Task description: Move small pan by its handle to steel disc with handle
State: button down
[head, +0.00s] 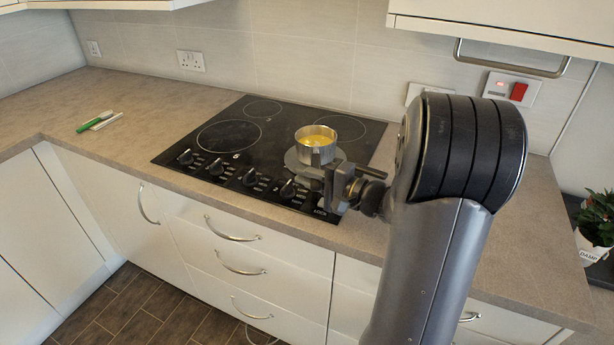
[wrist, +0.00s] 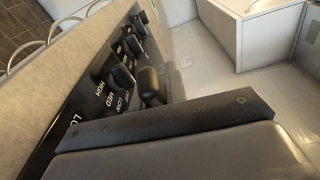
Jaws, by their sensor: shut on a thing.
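The disc's handle is not clear behind my gripper. In the wrist view a dark finger (wrist: 170,120) fills the lower middle, and the pan's bowl is not seen.
The black hob (head: 232,134) has several knobs (head: 248,177) along its front edge, close to my gripper. Green and white pens (head: 100,121) lie on the left worktop. Wall cupboards (head: 510,25) hang above right. A potted plant (head: 598,222) stands at far right.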

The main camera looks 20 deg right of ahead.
jog(key=shift+f+b, duration=0.4)
jog(key=shift+b, duration=0.15)
jog(key=c, duration=1.4)
grip_release()
jog(key=shift+o, duration=0.3)
jog(key=shift+f, duration=0.1)
jog(key=b+v, duration=0.1)
jog(key=v, duration=0.9)
jog(key=shift+s+d, duration=0.25)
jog(key=shift+s, duration=0.05)
jog(key=p+x, duration=0.1)
jog(key=x, duration=0.9)
jog(key=shift+w+a, duration=0.25)
jog(key=shift+r+p, duration=0.35)
